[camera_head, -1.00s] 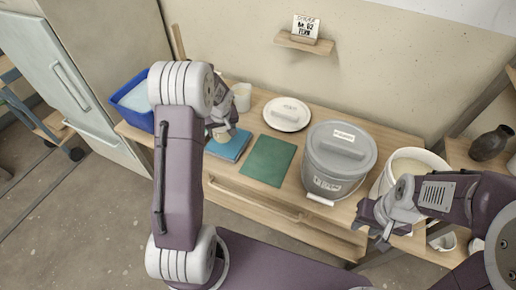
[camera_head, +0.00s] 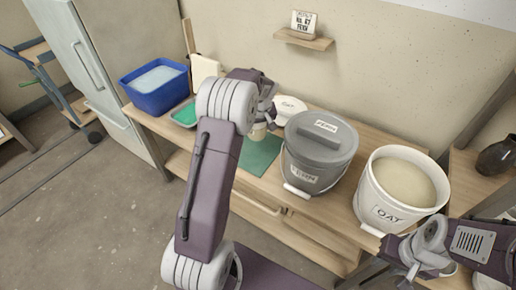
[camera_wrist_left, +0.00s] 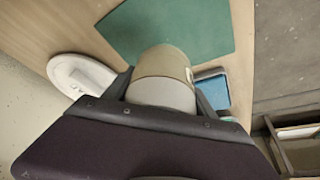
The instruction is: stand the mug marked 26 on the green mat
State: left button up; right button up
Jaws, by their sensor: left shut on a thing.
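My left gripper (camera_head: 262,112) is shut on a pale mug with a tan band (camera_head: 258,131). The mug also shows between the fingers in the left wrist view (camera_wrist_left: 163,78); no number on it can be read. The green mat (camera_head: 258,158) lies flat on the table, partly hidden by my left arm; it fills the top of the left wrist view (camera_wrist_left: 185,25). The mug is at the mat's back edge in the head view; I cannot tell whether it touches. My right gripper (camera_head: 408,262) is open and empty at the lower right.
A grey lidded bucket (camera_head: 318,160) stands right of the mat, and a white OAT bucket (camera_head: 400,190) beyond it. A white lid (camera_head: 290,108) lies behind. A blue tub (camera_head: 155,90) and a teal tray (camera_head: 184,114) are at the left. A blue item (camera_wrist_left: 212,90) lies near the mug.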

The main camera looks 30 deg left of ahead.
aim_at(255, 144)
pick_arm(q)
jog(key=shift+d+f, duration=0.1)
jog(key=shift+f, duration=0.8)
jog(key=shift+w+f, duration=0.1)
jog(key=shift+f, duration=0.25)
notch_tip(255, 144, down, 4)
jog(key=shift+f+b, duration=0.15)
jog(key=shift+b, duration=0.75)
jog(key=shift+f, duration=0.3)
jog(key=shift+r, duration=0.1)
